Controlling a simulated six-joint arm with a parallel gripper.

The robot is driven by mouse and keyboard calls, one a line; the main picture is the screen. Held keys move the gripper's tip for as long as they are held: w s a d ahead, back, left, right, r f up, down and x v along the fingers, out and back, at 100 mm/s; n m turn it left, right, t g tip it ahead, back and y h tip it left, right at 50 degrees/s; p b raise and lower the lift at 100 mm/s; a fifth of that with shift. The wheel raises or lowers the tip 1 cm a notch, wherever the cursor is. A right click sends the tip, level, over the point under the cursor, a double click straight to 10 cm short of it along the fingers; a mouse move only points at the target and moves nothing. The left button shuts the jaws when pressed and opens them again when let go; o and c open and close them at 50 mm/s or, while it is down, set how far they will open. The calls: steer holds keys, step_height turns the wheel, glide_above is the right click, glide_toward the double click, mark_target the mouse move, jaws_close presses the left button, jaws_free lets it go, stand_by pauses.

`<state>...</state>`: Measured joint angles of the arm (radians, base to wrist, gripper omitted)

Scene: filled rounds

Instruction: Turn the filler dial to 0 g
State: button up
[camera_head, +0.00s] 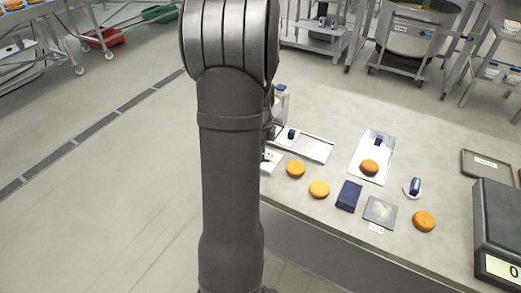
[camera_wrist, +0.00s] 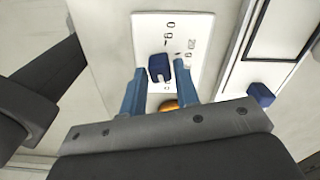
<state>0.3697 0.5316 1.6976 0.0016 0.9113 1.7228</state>
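In the wrist view the filler dial is a dark blue knob (camera_wrist: 160,67) on a white plate (camera_wrist: 150,28) with small printed marks. One mark at the far end of the plate looks like a 0; the others are too small to read surely. The knob has a notch in its near side; which mark it points to I cannot tell. My gripper (camera_wrist: 159,70) is open, its two blue fingers on either side of the knob with gaps showing. In the head view my own arm hides the gripper and the dial; only part of the pale filler (camera_head: 281,100) shows.
In the wrist view a second blue block (camera_wrist: 261,94) lies at right. In the head view the bench holds several orange rounds (camera_head: 319,189), a dark blue block (camera_head: 349,196), a grey square plate (camera_head: 380,211), a dark scale (camera_head: 500,230) and a tray (camera_head: 487,163).

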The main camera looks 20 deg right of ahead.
jaws_close()
